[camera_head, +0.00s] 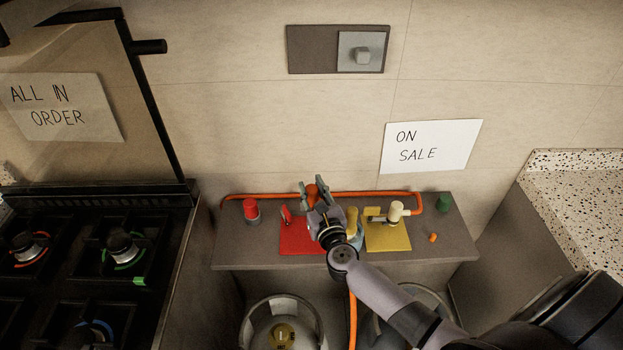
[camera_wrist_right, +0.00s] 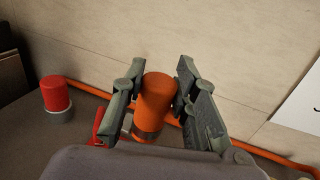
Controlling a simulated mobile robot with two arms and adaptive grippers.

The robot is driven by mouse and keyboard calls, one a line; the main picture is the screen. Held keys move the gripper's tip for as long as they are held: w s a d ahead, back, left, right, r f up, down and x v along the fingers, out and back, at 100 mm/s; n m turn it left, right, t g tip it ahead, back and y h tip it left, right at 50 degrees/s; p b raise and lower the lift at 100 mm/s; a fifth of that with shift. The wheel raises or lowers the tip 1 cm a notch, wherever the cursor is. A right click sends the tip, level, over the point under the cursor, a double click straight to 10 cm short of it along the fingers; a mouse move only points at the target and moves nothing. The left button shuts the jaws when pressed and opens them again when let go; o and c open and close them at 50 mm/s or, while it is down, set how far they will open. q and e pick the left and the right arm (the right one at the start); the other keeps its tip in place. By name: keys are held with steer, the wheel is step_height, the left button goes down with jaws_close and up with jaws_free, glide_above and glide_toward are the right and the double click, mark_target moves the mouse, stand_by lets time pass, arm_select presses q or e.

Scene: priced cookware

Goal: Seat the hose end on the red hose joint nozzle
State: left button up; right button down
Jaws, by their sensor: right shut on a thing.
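My right gripper (camera_head: 314,188) is above the back of the red plate (camera_head: 298,243) on the shelf. It is shut on an orange cylindrical piece, which looks like the hose end (camera_head: 312,195). In the right wrist view the hose end (camera_wrist_right: 155,103) stands nearly upright between the fingers of the gripper (camera_wrist_right: 160,80), with a darker band at its lower end. A red lever (camera_head: 286,213) is at the left of the plate. The gripper and hose end cover this area, so I cannot tell the nozzle or whether the hose end touches it. My left gripper is not in view.
A red cap (camera_head: 251,208) on a grey base stands left of the plate. A yellow plate (camera_head: 388,238) with a cream cap (camera_head: 396,210) is at right. An orange hose (camera_head: 380,194) runs along the wall. A gas cylinder (camera_head: 262,325) stands below; a stove (camera_head: 75,255) is left.

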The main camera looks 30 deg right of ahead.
mark_target(312, 201)
steer(key=shift+w+d, duration=0.25)
steer(key=shift+w, duration=0.1)
steer(key=shift+s+a, duration=0.1)
step_height(312, 201, down, 5)
steer(key=b, duration=0.4)
steer(key=shift+r+b, duration=0.1)
steer(key=shift+b, duration=0.3)
stand_by(0.7)
steer(key=shift+f+b, duration=1.15)
steer(key=shift+b, duration=0.05)
steer(key=shift+f, duration=0.15)
stand_by(0.6)
steer(key=shift+f+b, duration=0.3)
steer(key=shift+b, duration=0.2)
